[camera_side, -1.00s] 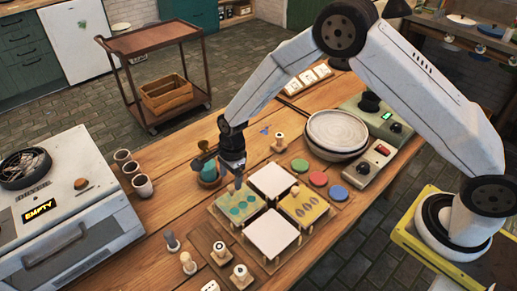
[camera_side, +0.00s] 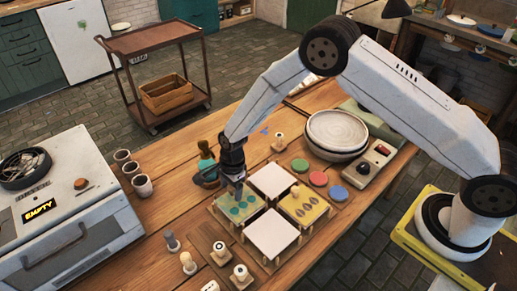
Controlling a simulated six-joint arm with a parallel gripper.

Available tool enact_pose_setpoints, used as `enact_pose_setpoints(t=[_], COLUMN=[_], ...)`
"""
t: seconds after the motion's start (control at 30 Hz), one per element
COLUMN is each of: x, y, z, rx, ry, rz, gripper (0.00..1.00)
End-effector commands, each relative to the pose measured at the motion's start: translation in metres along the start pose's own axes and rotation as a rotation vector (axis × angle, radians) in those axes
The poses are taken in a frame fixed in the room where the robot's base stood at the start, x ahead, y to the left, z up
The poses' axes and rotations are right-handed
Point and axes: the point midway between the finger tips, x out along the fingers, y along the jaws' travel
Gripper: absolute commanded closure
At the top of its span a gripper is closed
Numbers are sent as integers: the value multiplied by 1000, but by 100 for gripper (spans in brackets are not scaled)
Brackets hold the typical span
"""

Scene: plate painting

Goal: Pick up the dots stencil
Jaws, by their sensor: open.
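The dots stencil (camera_side: 241,209) is a pale yellow-green square with teal dots, lying at the left of a rack of square plates on the wooden table. My gripper (camera_side: 238,195) points down right over the stencil's upper part, with its fingertips at or just above the surface. The jaws are open, though the fingers look small and partly merged here. I cannot tell whether they touch the stencil or straddle something on it. A second stencil with dark leaf shapes (camera_side: 305,206) lies at the right of the rack.
Two white squares (camera_side: 271,235) share the rack. Stacked bowls (camera_side: 337,131) and green, red and blue discs (camera_side: 319,179) stand to the right. Stamps (camera_side: 188,262) stand at the front left, beside a grey kiln-like box (camera_side: 70,225).

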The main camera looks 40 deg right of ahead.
Motion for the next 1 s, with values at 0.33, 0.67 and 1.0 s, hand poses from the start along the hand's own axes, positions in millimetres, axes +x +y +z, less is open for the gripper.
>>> enact_pose_setpoints(t=[0.33, 0.67, 1.0], x=[0, -1, -21], y=[0, 0, -1], z=[0, 0, 3], rx=[0, 0, -1], ry=[0, 0, 0], rz=[0, -1, -1], gripper=[100, 100, 100])
